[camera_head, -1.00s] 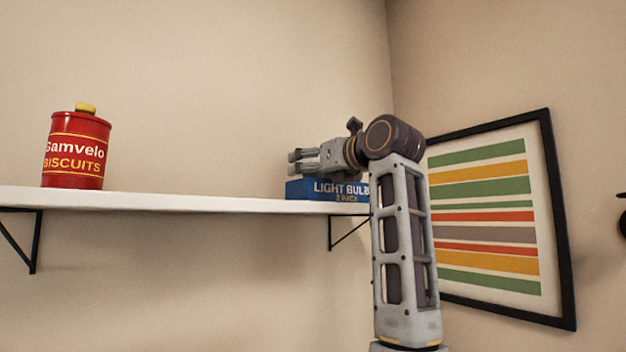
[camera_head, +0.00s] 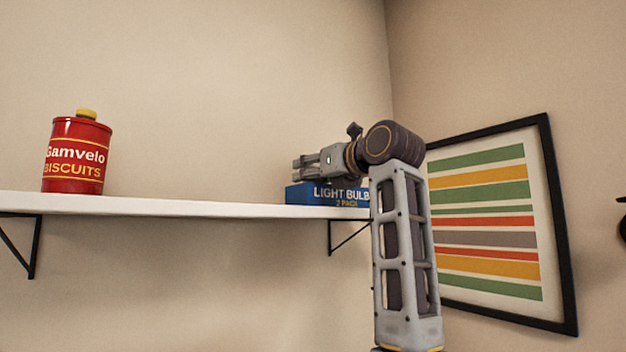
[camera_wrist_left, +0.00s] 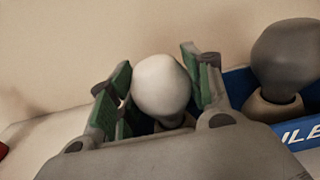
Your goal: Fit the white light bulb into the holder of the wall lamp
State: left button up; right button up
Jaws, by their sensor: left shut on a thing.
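The white light bulb (camera_wrist_left: 162,88) is between the green-padded fingers of my left gripper in the left wrist view, its round end showing and its lower end hidden by the gripper. My left gripper (camera_head: 305,168) is shut on it, just above the blue light bulb box (camera_head: 325,195) on the shelf. A dark grey bulb (camera_wrist_left: 285,55) stands in this box, to the right of the fingers in the left wrist view. The wall lamp cannot be made out. A dark shape (camera_head: 622,222) is cut off at the right edge of the head view. My right gripper is out of view.
The white shelf (camera_head: 200,208) on black brackets runs along the wall. A red biscuit tin (camera_head: 76,155) stands at its left, with bare shelf between it and the box. A framed striped picture (camera_head: 485,220) hangs on the right wall, behind my forearm.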

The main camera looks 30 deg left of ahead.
pick_arm(q)
jog(key=shift+r, duration=0.15)
jog(key=shift+r+p, duration=0.55)
jog(key=shift+r, duration=4.3)
